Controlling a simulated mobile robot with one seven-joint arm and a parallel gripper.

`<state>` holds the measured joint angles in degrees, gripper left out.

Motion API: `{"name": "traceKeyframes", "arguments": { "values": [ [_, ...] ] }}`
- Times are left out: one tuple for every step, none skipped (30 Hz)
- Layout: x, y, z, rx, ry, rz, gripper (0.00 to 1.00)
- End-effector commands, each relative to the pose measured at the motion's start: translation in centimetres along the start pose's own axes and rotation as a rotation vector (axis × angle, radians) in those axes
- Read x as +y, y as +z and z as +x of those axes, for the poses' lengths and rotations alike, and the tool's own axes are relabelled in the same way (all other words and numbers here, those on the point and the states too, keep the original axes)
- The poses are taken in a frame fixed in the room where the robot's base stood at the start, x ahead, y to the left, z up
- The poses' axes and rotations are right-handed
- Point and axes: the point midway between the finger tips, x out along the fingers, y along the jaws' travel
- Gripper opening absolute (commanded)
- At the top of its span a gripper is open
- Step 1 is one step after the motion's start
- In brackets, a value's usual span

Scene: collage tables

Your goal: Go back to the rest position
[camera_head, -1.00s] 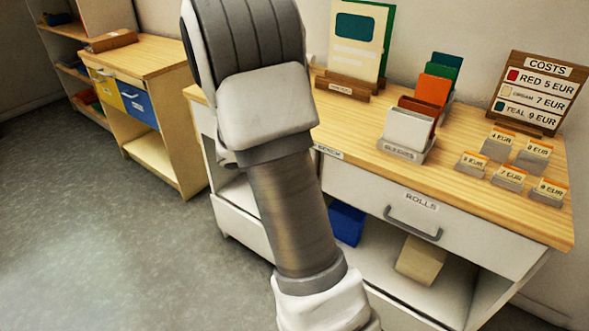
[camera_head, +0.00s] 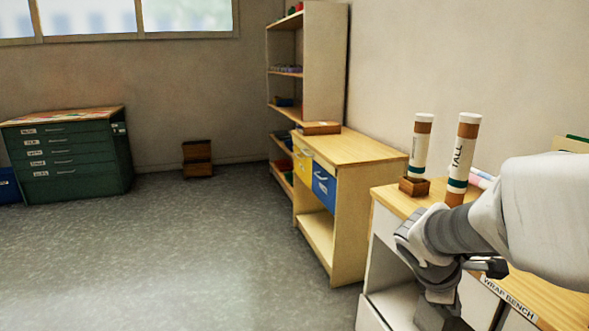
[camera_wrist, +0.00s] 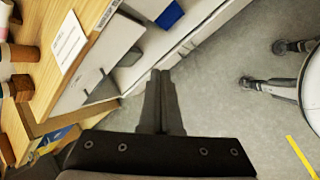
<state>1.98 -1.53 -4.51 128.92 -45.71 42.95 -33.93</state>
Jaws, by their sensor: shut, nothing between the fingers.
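My gripper (camera_wrist: 160,74) shows in the wrist view with its two dark fingers together and nothing between them. It points down towards the grey floor beside the front of the wrap bench (camera_wrist: 118,50). In the head view my arm reaches in from the right, bent at the wrist, and the gripper hangs low in front of the bench (camera_head: 398,200). Its fingertips are not clear there.
Two upright rolls, one (camera_head: 420,147) in a wooden holder and one marked TALL (camera_head: 462,155), stand on the bench close to my arm. A wooden cabinet (camera_head: 350,150) with yellow and blue drawers stands beyond. A green drawer chest (camera_head: 70,160) is far left. The floor between is clear.

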Motion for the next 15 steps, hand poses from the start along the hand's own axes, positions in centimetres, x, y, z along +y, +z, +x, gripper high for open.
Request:
{"name": "traceKeyframes", "arguments": {
  "values": [
    [-0.8,0.2,-1.6,0.034,-0.003,0.094,0.00],
    [-1.3,0.2,-2.5,0.053,-0.011,0.152,0.00],
    [-2.1,0.3,-3.6,0.081,-0.023,0.230,0.00],
    [-2.7,0.2,-4.4,0.102,-0.033,0.287,0.00],
    [-3.3,0.2,-5.2,0.123,-0.044,0.343,0.00],
    [-4.1,0.2,-6.2,0.151,-0.060,0.417,0.00],
    [-4.7,0.2,-7.0,0.174,-0.073,0.472,0.00],
    [-5.4,0.1,-7.7,0.196,-0.087,0.525,0.00],
    [-6.2,0.0,-8.7,0.226,-0.106,0.595,0.00],
    [-6.9,-0.1,-9.4,0.248,-0.124,0.646,0.00],
    [-7.5,-0.2,-10.1,0.270,-0.141,0.696,0.00],
    [-8.3,-0.3,-11.0,0.300,-0.163,0.759,0.00],
    [-8.9,-0.5,-11.6,0.320,-0.182,0.803,0.00],
    [-9.5,-0.6,-12.2,0.340,-0.200,0.845,0.00],
    [-10.3,-0.7,-13.0,0.365,-0.225,0.897,0.00]
  ]
}}
